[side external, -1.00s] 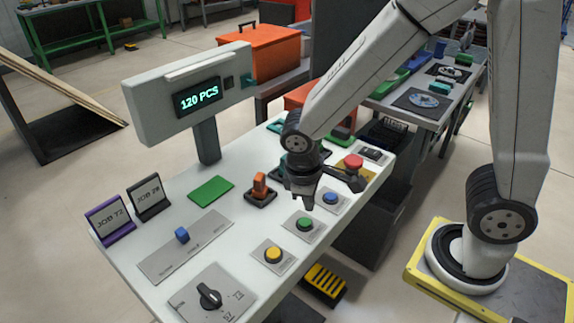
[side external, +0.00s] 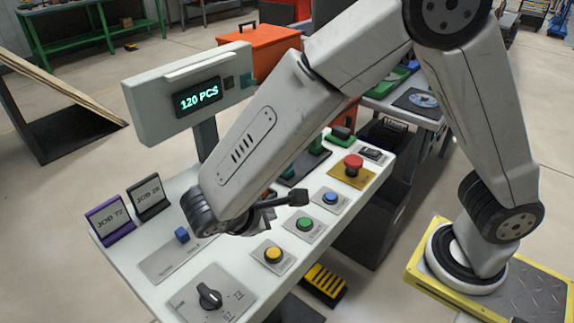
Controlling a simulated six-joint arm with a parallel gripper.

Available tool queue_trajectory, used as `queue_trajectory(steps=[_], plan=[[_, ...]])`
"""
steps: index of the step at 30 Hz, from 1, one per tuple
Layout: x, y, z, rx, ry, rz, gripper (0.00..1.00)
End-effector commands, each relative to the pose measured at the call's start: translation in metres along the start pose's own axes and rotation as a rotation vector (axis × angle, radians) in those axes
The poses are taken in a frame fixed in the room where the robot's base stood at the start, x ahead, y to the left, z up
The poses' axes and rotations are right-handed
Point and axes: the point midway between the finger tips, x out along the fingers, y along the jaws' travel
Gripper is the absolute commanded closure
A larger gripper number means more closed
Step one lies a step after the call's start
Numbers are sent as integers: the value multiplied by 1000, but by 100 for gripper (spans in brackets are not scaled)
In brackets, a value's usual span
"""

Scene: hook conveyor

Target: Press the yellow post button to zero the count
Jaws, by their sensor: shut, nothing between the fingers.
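The yellow button (side external: 273,255) is a round cap on a grey square plate near the panel's front edge. Nothing covers it in the side view. My gripper (side external: 244,230) is up and left of it in the picture, shut and empty. My wrist and forearm hide most of the gripper, and its height above the panel is hard to judge. The display (side external: 198,97) on its post reads "120 PCS".
A green button (side external: 305,224), a blue button (side external: 330,198) and a red mushroom button (side external: 353,162) line the panel beyond the yellow one. A black rotary knob (side external: 210,296) is at the near end. JOB cards (side external: 109,222) stand at the left edge.

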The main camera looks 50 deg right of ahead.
Motion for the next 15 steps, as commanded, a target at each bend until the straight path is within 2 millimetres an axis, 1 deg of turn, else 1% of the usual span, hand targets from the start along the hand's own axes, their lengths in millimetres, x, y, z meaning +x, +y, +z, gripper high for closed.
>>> queue_trajectory(steps=[9, 15], plan=[[1, 0, 0, 0, 1, -2, 100], [6, -4, -4, 0, 0, -3, 100]])
